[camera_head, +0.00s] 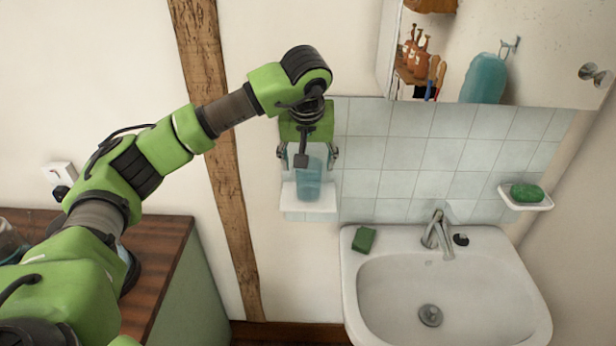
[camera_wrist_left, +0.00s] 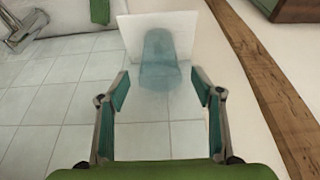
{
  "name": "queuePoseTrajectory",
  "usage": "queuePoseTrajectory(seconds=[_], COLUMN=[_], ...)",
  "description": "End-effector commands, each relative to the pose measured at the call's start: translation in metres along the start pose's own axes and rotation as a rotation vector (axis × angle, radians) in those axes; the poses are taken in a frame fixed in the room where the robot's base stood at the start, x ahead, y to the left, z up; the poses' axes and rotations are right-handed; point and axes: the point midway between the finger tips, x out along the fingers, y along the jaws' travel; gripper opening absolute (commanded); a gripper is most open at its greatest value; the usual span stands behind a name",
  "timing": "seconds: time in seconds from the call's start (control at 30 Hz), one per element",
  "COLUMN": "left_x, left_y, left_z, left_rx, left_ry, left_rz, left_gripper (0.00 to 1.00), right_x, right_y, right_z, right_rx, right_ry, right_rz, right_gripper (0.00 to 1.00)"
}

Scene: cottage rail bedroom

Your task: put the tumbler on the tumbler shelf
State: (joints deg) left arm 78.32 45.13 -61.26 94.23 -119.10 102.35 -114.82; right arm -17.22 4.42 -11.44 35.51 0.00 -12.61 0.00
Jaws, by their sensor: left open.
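The tumbler (camera_head: 309,184) is a blue-green translucent cup. It stands upright on the small white tumbler shelf (camera_head: 309,208), which is fixed to the tiled wall left of the basin. My left gripper (camera_head: 308,155) is open, close to the tumbler's upper part in the head view. In the left wrist view the tumbler (camera_wrist_left: 160,62) stands on the shelf (camera_wrist_left: 190,28), beyond the open fingertips of my left gripper (camera_wrist_left: 160,92), with nothing between the fingers. My right gripper is not in view.
A white basin (camera_head: 365,300) with a tap (camera_head: 437,232) is at the lower right. A green block (camera_head: 364,239) lies on its rim. A mirror (camera_head: 540,60) hangs above. A soap dish (camera_head: 510,201) holds green soap (camera_head: 527,193). A wooden post (camera_head: 225,170) stands left of the shelf.

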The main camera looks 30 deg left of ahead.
Motion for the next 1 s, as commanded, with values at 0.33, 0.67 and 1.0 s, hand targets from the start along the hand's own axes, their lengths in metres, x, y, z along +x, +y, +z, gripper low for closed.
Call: queuePoseTrajectory(seconds=[0.33,0.67,1.0], left_x=[-0.046,-0.049,-0.049], left_y=[0.001,0.000,0.000], left_z=[0.000,0.000,0.000], left_rx=[0.001,0.001,0.001], left_ry=[0.001,0.000,0.000], left_rz=[0.000,0.000,0.000], left_gripper=[0.60,0.60,0.60], right_x=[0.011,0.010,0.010], right_y=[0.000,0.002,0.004], right_z=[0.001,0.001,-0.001], right_rx=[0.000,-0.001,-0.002], right_ry=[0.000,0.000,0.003], right_rz=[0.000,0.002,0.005], right_gripper=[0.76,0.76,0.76])
